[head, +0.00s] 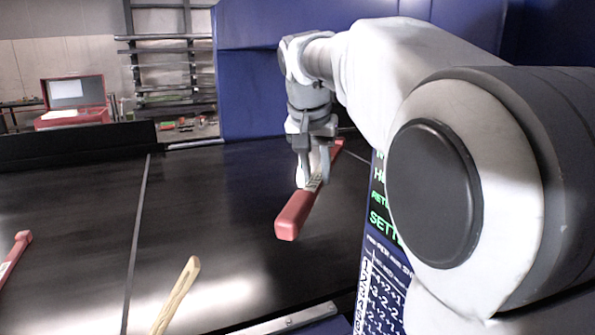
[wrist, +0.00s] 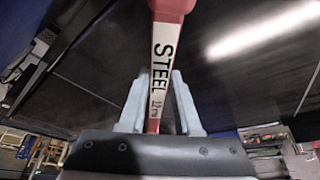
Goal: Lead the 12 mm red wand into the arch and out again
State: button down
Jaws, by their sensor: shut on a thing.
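My gripper (head: 313,182) is shut on a red wand (head: 293,213) with a white label. In the wrist view, the label on this wand (wrist: 170,10) reads "STEEL" with smaller print that looks like "12 mm". The wand passes between both fingers (wrist: 160,95). In the head view it slants from a thick red near end to a thin far end at the right, over the dark belt; its height is hard to judge. Blue housing (head: 280,75), apparently the arch, stands behind and right of my gripper; its opening is not clearly visible.
The dark belt (head: 210,200) is mostly clear. A wooden wand (head: 177,293) lies at the front and another red wand (head: 17,257) at the left edge. A panel with green text (head: 381,216) stands at right, partly behind my arm. A red case (head: 72,100) and shelves (head: 165,60) are behind.

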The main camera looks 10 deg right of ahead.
jog(key=s+a+p, duration=0.2)
jog(key=s+a, duration=0.1)
jog(key=a, duration=1.5)
jog(key=s+a+p, duration=0.2)
jog(key=s+a, duration=0.2)
jog(key=a, duration=1.5)
jog(key=shift+s+p, duration=0.2)
jog(key=shift+p, duration=0.2)
jog(key=shift+a, duration=0.1)
